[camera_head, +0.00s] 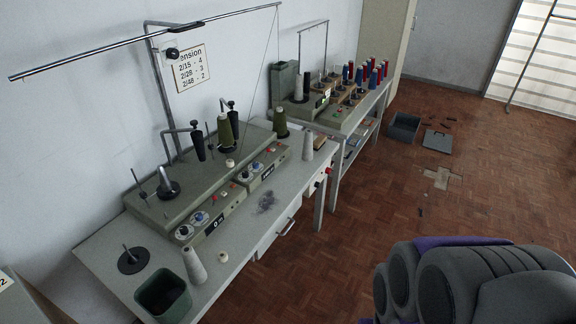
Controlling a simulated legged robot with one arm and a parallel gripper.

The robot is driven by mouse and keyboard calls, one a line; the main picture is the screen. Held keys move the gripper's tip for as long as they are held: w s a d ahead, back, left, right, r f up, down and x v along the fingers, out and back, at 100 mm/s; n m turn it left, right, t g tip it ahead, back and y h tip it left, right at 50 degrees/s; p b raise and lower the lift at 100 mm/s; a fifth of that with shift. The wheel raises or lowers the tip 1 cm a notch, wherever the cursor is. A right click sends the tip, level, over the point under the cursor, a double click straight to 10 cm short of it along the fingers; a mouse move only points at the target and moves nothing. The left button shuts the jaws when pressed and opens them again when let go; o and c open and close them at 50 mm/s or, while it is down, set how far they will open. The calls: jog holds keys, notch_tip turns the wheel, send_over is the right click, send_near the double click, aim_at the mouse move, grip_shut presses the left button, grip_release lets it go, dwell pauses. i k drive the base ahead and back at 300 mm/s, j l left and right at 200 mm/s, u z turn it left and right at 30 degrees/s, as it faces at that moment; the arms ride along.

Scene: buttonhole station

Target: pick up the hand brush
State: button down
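A small tan-brown object (320,142) lies at the far end of the near worktable (240,262), just behind a pale thread cone. It may be the hand brush, but it is too small and partly hidden to tell for sure. No other clear hand brush shows. My gripper is not in view.
The near table holds a grey-green winding machine (205,178), thread cones and a dark green bin (163,296). A second table behind holds red and blue spools (372,72). A grey crate (403,127) stands on the parquet floor (370,205), which is mostly open.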

aim_at(319, 142)
jog(key=i+l, duration=0.25)
jog(key=i, duration=0.3)
jog(key=i+l+u, duration=0.1)
jog(key=i+l, duration=0.2)
jog(key=i, duration=0.2)
jog(key=i+l, duration=0.3)
jog(key=i, duration=0.25)
jog(key=i+l+u, duration=0.1)
jog(key=i+l, duration=0.2)
jog(key=i, duration=0.2)
jog(key=i+l, duration=0.35)
jog(key=i, duration=0.2)
jog(key=j+u, duration=0.05)
